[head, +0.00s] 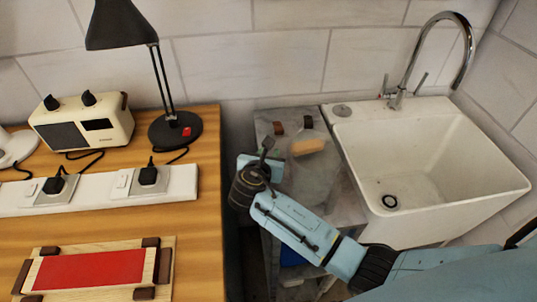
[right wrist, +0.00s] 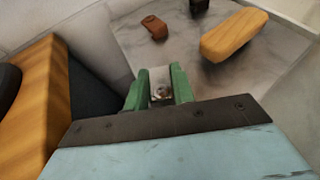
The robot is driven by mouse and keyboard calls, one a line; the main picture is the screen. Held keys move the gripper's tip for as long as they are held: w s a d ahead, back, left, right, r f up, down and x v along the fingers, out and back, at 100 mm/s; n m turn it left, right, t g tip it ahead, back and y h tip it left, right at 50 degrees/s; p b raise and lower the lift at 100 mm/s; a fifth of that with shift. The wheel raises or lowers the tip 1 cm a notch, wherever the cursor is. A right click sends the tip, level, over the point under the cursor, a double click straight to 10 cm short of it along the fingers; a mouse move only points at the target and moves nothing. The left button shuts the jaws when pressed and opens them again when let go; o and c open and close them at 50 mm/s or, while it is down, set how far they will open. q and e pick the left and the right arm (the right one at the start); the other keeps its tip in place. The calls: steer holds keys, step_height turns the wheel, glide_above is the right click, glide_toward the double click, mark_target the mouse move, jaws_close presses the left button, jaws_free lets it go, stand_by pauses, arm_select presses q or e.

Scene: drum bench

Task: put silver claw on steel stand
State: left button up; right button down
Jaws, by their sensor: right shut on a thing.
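My right gripper (right wrist: 157,77) shows two green fingers in the right wrist view, closed on a small silver piece (right wrist: 161,93), which I take as the silver claw. Only a little of it shows, with a round bolt-like spot. In the head view my right gripper (head: 262,167) is over the left edge of a grey metal-topped stand (head: 342,188), and the claw cannot be made out there. The stand's mottled grey top also shows beyond the fingers in the right wrist view (right wrist: 180,60). Whether the claw touches it I cannot tell. My left gripper is out of view.
A white sink (head: 430,150) adjoins on the right. A wooden bench (head: 120,222) with a lamp (head: 176,129) and radio (head: 84,124) is left, across a dark gap.

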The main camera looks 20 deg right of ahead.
steer(key=shift+f, duration=0.1)
steer(key=c, duration=1.2)
jaws_free()
steer(key=shift+o, duration=0.2)
steer(key=shift+s+a+r, duration=0.15)
steer(key=shift+r, duration=0.05)
steer(key=p+v, duration=0.2)
steer(key=v, duration=0.9)
steer(key=shift+s+a, duration=0.2)
steer(key=shift+s, duration=0.05)
